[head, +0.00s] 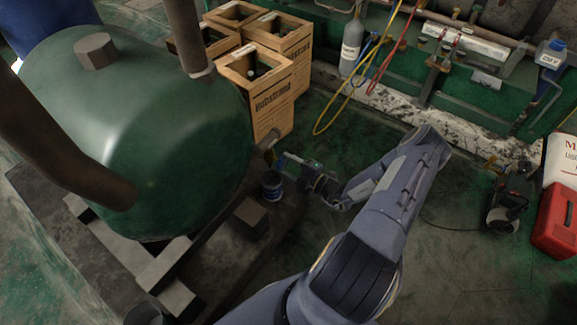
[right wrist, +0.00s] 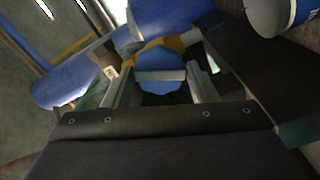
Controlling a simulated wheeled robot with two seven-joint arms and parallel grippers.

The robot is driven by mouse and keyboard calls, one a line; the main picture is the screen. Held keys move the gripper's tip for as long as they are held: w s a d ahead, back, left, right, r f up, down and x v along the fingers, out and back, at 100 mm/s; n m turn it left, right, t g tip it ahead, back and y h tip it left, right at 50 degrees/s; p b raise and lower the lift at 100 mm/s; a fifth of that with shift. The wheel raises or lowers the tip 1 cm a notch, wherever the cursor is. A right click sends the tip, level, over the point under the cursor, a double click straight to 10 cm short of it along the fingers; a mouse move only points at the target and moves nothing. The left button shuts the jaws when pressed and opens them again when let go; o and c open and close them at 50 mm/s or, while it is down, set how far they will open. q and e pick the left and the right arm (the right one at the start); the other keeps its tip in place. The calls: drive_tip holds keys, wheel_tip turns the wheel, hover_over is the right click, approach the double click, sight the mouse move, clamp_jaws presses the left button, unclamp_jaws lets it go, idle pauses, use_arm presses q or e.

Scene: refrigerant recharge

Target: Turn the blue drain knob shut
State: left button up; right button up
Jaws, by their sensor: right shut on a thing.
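The blue drain knob (right wrist: 160,68) is a many-sided cap in the right wrist view, with a pale bar across its face. My right gripper (right wrist: 160,84) has one finger on each side of it and is shut on it. In the head view my right gripper (head: 287,163) is at the drain pipe (head: 268,143) low on the right end of the green tank (head: 150,130). The knob is mostly hidden there by the gripper. My left gripper is not in view.
A small blue can (head: 271,186) stands just below my right gripper. Wooden crates (head: 268,90) stand behind the tank. A grey cylinder (head: 352,45) and hoses are at the back wall. A red container (head: 556,222) is at far right.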

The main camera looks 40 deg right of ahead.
drive_tip(key=m, duration=0.4)
drive_tip(key=shift+f+m, duration=0.1)
drive_tip(key=shift+m, duration=2.2)
drive_tip(key=m, duration=0.3)
drive_tip(key=shift+m, duration=0.3)
drive_tip(key=o, duration=1)
drive_tip(key=shift+c, duration=0.2)
